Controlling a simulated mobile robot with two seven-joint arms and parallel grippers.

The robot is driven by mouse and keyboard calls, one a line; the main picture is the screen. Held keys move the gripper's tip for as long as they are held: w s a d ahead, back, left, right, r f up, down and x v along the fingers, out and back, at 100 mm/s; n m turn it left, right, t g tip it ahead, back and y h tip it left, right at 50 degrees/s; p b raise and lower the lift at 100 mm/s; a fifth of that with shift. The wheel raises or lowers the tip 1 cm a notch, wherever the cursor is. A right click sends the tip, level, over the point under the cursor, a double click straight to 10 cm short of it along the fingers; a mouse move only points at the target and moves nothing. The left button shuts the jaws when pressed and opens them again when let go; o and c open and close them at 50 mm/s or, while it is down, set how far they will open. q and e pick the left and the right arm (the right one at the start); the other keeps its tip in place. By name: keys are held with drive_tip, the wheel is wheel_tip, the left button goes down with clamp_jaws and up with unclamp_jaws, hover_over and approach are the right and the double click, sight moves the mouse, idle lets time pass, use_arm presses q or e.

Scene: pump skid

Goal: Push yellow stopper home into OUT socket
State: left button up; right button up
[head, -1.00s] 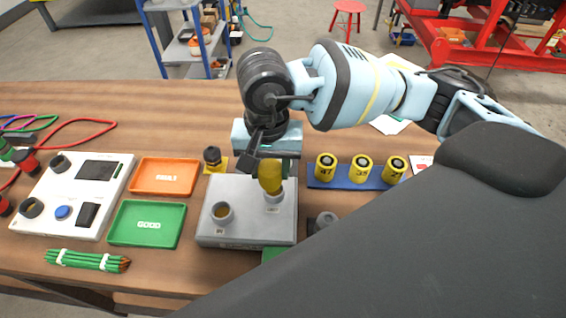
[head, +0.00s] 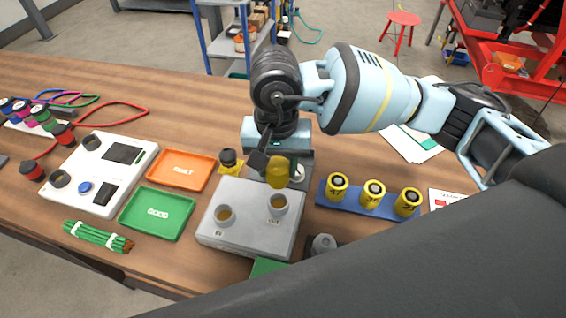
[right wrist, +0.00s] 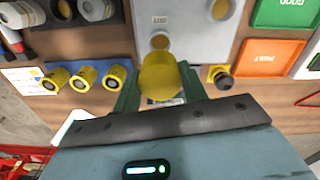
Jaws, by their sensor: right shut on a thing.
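The yellow stopper (head: 278,173) is held by my right gripper (head: 277,163), which is shut on it. It hangs above and behind the grey block (head: 243,238), apart from the OUT socket (head: 278,204). The OUT socket is the right-hand one in the head view, and its mouth shows open. The left-hand socket (head: 225,214) is also open. In the right wrist view the stopper (right wrist: 160,75) sits between the green fingers, with the OUT socket (right wrist: 160,41) just beyond it. My left gripper is not in view.
A black-topped knob on a yellow base (head: 230,161) stands close behind the block. A blue rack (head: 354,203) with several yellow cylinders is to the right. Orange (head: 181,169) and green (head: 158,214) trays lie left. A small grey part (head: 323,245) stands right of the block.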

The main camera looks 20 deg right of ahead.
sight(278, 182)
drive_tip(key=shift+f, duration=0.1)
